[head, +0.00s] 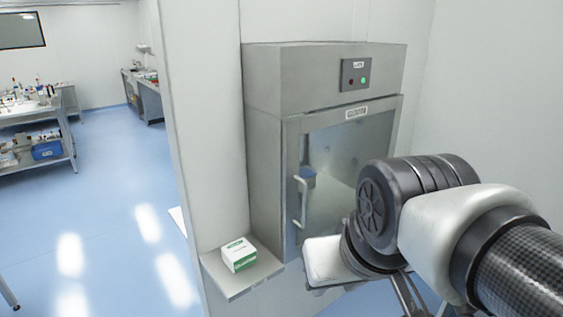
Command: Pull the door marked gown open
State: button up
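A steel pass-through cabinet (262,125) is set in the white wall at centre. Its framed glass door (345,150) looks shut. A small plate (357,112) at the door's top carries lettering too small to read surely. A pale vertical bar handle (299,203) is on the door's left side. My arm comes in from the right and covers the door's lower right part. The end of my arm is low, to the right of and below the handle, apparently apart from it. My gripper (405,296) shows only in part at the bottom, and its fingertips are not clear.
A panel (355,75) with a red and a green light is above the door. A green-and-white box (239,254) sits on a small shelf (225,283) left of the door. A blue item (308,177) shows behind the glass. Open blue floor (110,210) lies left, with benches beyond.

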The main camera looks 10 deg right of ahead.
aim_at(292, 128)
jog(key=z, duration=0.6)
jog(key=i+j+z, duration=0.15)
jog(key=i+j, duration=0.15)
jog(key=i, duration=0.2)
